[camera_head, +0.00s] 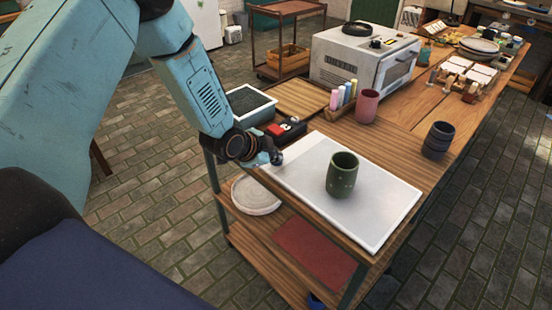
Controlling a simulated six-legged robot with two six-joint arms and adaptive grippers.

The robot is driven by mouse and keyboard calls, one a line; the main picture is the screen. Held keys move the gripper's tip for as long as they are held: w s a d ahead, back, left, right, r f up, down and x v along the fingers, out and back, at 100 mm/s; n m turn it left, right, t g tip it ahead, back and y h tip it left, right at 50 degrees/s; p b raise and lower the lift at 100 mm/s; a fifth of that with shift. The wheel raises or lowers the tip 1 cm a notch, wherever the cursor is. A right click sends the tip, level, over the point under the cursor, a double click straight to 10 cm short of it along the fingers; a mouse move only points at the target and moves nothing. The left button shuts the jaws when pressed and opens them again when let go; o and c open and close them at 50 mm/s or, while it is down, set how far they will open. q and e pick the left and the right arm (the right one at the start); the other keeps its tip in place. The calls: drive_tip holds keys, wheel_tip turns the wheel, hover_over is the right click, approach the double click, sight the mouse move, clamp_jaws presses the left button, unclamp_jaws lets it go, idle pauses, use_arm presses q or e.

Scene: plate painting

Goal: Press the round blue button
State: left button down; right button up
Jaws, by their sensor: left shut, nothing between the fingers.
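My left arm comes in from the left, and its gripper (275,158) is shut and empty at the left edge of the white board (388,222) on the wooden table. A small black box (287,130) with a red part and a white part on top sits just beyond the gripper, near the table's left edge. I cannot make out a round blue button; part of the box may be hidden behind my gripper and wrist. My right gripper is not in view.
A dark green cup (342,175) stands upright on the white board. A grey tray (250,103) is left of the black box.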

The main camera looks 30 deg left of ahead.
sight(275, 166)
use_arm(q)
drive_tip(key=shift+r+p, duration=0.55)
drive_tip(key=shift+r, duration=0.1)
wheel_tip(275, 166, up, 6)
drive_tip(key=p, duration=0.6)
